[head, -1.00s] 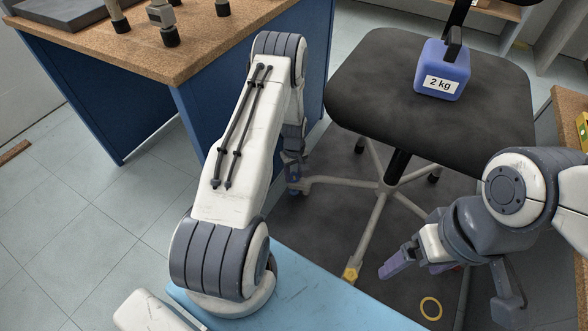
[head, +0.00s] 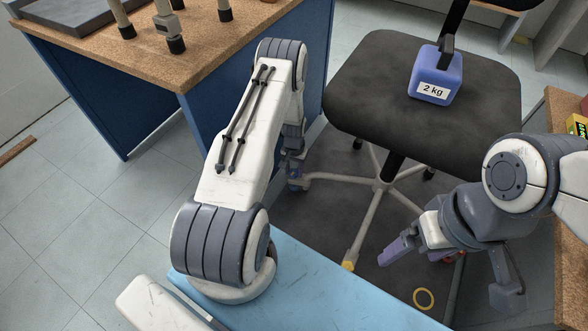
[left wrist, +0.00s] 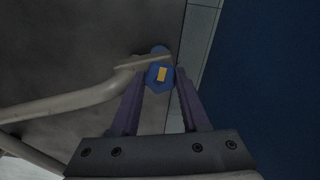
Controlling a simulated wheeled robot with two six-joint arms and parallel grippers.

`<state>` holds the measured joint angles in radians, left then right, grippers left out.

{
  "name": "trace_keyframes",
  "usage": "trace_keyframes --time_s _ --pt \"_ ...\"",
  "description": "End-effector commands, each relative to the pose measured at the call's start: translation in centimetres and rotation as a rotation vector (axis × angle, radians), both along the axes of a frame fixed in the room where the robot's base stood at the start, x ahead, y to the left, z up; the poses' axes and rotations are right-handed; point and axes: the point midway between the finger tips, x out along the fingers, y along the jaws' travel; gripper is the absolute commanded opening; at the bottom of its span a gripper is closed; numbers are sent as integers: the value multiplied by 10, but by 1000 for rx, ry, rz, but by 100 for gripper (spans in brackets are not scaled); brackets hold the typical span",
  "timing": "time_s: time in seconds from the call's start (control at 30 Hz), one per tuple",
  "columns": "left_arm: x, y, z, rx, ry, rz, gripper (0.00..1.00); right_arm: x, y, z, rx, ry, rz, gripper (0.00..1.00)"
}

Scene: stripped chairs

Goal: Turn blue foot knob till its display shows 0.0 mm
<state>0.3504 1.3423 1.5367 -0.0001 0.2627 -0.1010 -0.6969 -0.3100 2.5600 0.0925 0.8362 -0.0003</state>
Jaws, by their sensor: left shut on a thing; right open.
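The blue foot knob (left wrist: 152,84) is at the end of a pale chair-base leg (left wrist: 75,103). My left gripper (left wrist: 161,80) is shut on the blue knob, one purple finger on each side. In the head view the knob (head: 295,184) is small and partly hidden by my left gripper (head: 294,163), low beside the blue bench. My right gripper (head: 420,256) is open, low at the right, in front of the chair.
The chair's black seat (head: 375,95) carries a blue 2 kg weight (head: 438,75). Another leg ends in a yellow foot (head: 348,265). A yellow ring (head: 424,299) lies on the dark mat. A cork-topped bench (head: 90,55) stands at left, close to my left arm.

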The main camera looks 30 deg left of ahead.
Motion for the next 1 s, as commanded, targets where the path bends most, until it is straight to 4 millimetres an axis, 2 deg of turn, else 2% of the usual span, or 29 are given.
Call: trace_keyframes --time_s 0.63,0.67,0.7,0.73,1.0 --pt "0 0 0 0 1 -54 0 0 0 2 0 0 0 92" --pt "0 0 0 0 1 -53 49 0 0 2 0 0 0 92" --pt "0 0 0 0 1 -53 65 0 0 2 0 0 0 92" --pt "0 0 0 0 1 -53 76 0 0 2 0 0 0 92" --pt "0 0 0 0 0 -53 76 0 0 2 0 0 0 92"
